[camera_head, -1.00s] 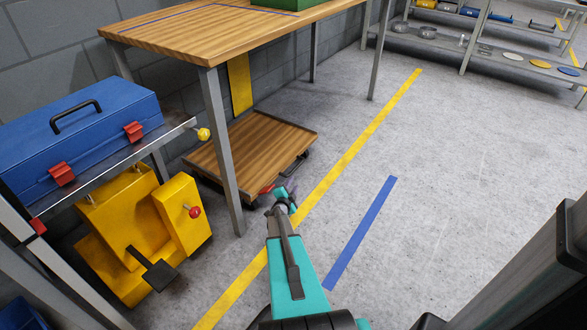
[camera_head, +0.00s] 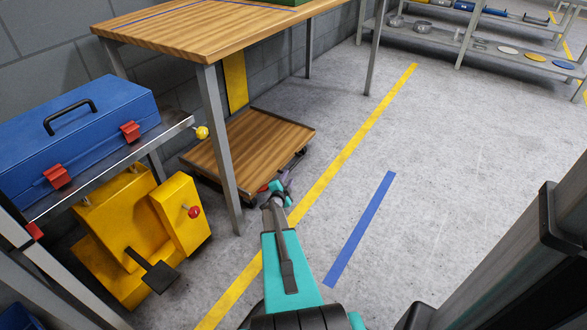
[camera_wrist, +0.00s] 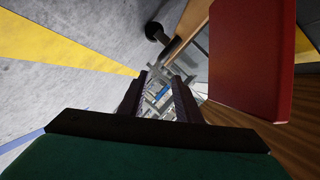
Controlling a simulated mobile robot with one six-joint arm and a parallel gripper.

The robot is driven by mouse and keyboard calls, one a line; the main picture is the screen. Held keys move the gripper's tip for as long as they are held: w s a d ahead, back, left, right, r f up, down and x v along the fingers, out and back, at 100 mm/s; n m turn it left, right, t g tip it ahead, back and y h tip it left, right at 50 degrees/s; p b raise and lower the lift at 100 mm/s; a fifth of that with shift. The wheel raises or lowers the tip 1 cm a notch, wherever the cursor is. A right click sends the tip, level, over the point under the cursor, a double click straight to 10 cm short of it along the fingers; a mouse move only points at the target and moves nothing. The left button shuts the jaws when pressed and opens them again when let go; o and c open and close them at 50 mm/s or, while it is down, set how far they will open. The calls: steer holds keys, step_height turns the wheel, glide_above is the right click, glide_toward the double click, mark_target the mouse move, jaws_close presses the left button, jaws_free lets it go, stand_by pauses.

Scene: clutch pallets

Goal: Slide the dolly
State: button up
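The dolly (camera_head: 252,150) is a low wooden platform with a raised rim and dark casters, on the floor under the wooden workbench. Part of it is behind the workbench's front leg. My gripper (camera_head: 277,188) is at the dolly's near right corner, beside a small red part (camera_head: 263,188). In the wrist view my gripper (camera_wrist: 160,82) has its two dark fingers apart with nothing visible between them. A large red piece (camera_wrist: 252,55) is close on the right there, with the dolly's wood (camera_wrist: 245,121) beneath it. I cannot tell whether they touch.
The workbench leg (camera_head: 221,150) stands just left of my gripper. A yellow machine (camera_head: 135,235) and a blue toolbox (camera_head: 75,130) on a metal shelf are at the left. Yellow (camera_head: 335,180) and blue (camera_head: 360,229) floor stripes cross open floor at the right. Shelves (camera_head: 470,45) stand far back.

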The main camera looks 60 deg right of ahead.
mark_target(293, 166)
steer(key=b+x, duration=0.3)
steer(key=x, duration=0.8)
steer(key=shift+w+d+f, duration=0.1)
steer(key=shift+d+f, duration=0.05)
steer(key=shift+w+d, duration=0.15)
steer(key=shift+d, duration=0.45)
jaws_close()
